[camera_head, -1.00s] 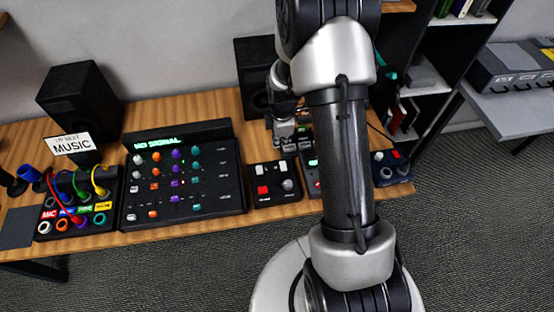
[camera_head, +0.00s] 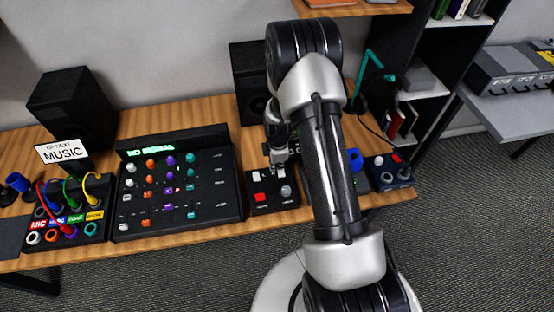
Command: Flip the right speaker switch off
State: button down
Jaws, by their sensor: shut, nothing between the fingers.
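The right speaker (camera_head: 247,85) is a tall black box at the back of the desk, partly hidden by my arm. A small black switch box (camera_head: 272,203) stands in front of it, right of the big mixer. The box carries a red button (camera_head: 261,197), a white switch (camera_head: 257,176) and a grey knob (camera_head: 286,191). My gripper (camera_head: 279,168) is shut and empty, pointing down at the back edge of this box, right of the white switch. Whether it touches the box I cannot tell. Which control is the speaker switch is not readable.
A mixer (camera_head: 180,226) with coloured knobs and a "NO SIGNAL" display stands to the left. Beyond it are a cable panel (camera_head: 65,228), a "MUSIC" sign (camera_head: 62,152) and the left speaker (camera_head: 72,108). Another small box (camera_head: 392,172) lies right of my arm.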

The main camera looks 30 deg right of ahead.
jog(key=shift+w+f, duration=0.1)
jog(key=shift+f, duration=0.5)
jog(key=shift+w+f+b, duration=0.1)
jog(key=shift+f+b, duration=0.4)
jog(key=shift+b, duration=0.1)
jog(key=shift+r, duration=0.15)
jog(key=shift+s+a+r+p, duration=0.15)
jog(key=shift+s+p, duration=0.15)
jog(key=shift+s, duration=0.5)
jog(key=shift+w, duration=0.1)
